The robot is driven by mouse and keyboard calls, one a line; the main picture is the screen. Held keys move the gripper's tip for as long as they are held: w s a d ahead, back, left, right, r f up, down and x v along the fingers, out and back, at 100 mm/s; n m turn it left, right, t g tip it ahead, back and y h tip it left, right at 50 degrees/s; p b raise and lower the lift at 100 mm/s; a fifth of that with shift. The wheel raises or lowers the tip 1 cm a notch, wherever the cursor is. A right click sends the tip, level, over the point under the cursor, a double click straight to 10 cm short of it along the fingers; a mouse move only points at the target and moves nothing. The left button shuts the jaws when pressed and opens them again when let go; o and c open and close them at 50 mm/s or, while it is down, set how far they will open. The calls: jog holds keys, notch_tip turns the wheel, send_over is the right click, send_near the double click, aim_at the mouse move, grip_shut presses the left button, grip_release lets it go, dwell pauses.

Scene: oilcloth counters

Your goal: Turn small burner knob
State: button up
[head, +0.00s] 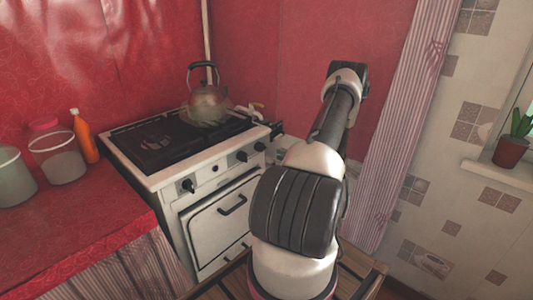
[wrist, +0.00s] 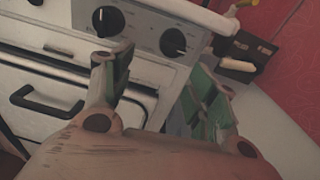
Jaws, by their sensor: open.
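The white stove (head: 215,190) has several black knobs along its front panel. One knob (head: 187,186) is at the panel's left, and two more, the middle knob (head: 241,156) and the right knob (head: 259,147), sit close together. The wrist view shows two round black knobs, a left one (wrist: 108,21) and a right one (wrist: 173,42), each with a light pointer mark. I cannot tell which is the small burner knob. My gripper (wrist: 158,70) is open and empty, its green-padded fingers below the right knob in the picture, apart from it. In the head view my arm hides most of the gripper.
A kettle (head: 208,100) stands on the black hob (head: 160,143). The oven handle (head: 232,205) sticks out below the panel. An orange bottle (head: 83,136) and containers stand on the red counter (head: 75,217) at left. A striped curtain (head: 405,120) hangs at right.

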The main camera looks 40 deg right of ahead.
aim_at(264, 149)
jog(key=shift+m+t+h, duration=0.4)
jog(key=shift+m+h, duration=0.1)
jog(key=w, duration=0.2)
jog(key=w+r, duration=0.1)
jog(key=w, duration=0.5)
jog(key=shift+w+d+r, duration=0.15)
jog(key=shift+w+d, duration=0.05)
jog(key=shift+d, duration=0.05)
